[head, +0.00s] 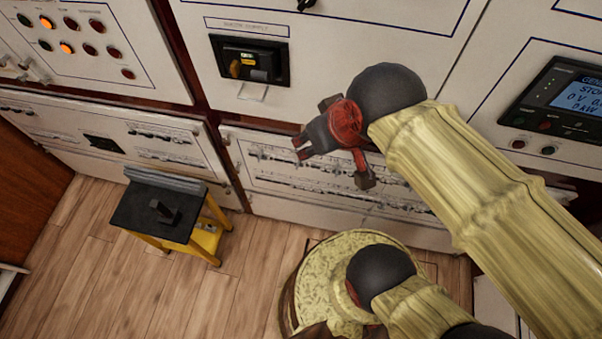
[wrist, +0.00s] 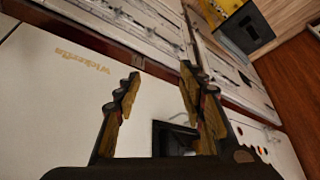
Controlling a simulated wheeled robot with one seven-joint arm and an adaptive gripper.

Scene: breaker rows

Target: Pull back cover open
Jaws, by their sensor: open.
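My gripper (head: 299,148) is open and empty, held in front of the white cabinet wall. In the wrist view its two fingers (wrist: 159,78) stand apart with nothing between them but panel behind. Long lower panels with breaker rows (head: 300,172) lie below and behind the gripper in the head view; they also show at the top of the wrist view (wrist: 135,22). I cannot tell which part is the cover. A black recessed switch unit (head: 250,60) with a pale flap (head: 253,92) under it is up and left of the gripper. Contact with any panel is not visible.
A small black-topped step stool with yellow legs (head: 205,240) stands on the wood floor at left. A panel with lamps (head: 75,45) is upper left, a display unit (head: 560,98) at right.

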